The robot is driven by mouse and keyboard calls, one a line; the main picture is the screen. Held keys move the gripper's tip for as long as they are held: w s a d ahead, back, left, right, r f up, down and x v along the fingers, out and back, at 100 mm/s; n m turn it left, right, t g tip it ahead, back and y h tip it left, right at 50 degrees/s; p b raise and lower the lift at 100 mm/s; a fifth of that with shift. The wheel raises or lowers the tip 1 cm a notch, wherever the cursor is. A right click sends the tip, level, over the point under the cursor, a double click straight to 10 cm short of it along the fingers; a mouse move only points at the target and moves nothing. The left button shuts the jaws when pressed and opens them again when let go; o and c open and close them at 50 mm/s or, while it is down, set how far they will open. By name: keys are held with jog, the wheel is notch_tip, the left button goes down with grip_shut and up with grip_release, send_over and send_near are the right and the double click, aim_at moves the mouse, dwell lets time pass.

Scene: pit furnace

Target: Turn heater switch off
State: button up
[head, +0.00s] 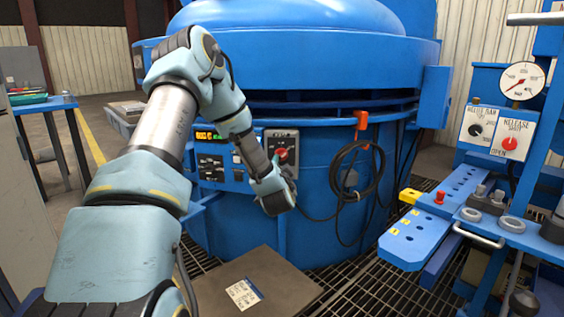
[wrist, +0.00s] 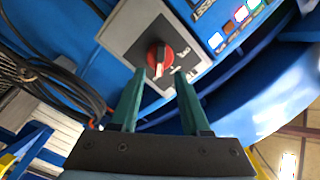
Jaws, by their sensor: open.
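The heater switch (wrist: 160,55) is a red rotary knob on a grey plate (wrist: 125,38), set on the front of the blue furnace (head: 330,235). In the wrist view the knob lies just beyond the fingertips, roughly between them. My gripper (wrist: 163,80) is open, its two green fingers apart with nothing held. The switch also shows in the head view as a red spot (head: 282,154), with my gripper (head: 279,162) right in front of it. Part of the plate is hidden by my arm. I cannot tell whether a finger touches the knob.
A control panel with coloured buttons (wrist: 241,13) is beside the switch. A coiled black cable (head: 378,165) hangs from an orange hook (head: 361,120) to its right. A blue bench with a gauge (head: 521,81) stands at the right. A brown board (head: 266,283) lies on the grating.

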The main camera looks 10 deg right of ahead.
aim_at(281, 157)
jog(key=shift+x, duration=2.65)
grip_shut()
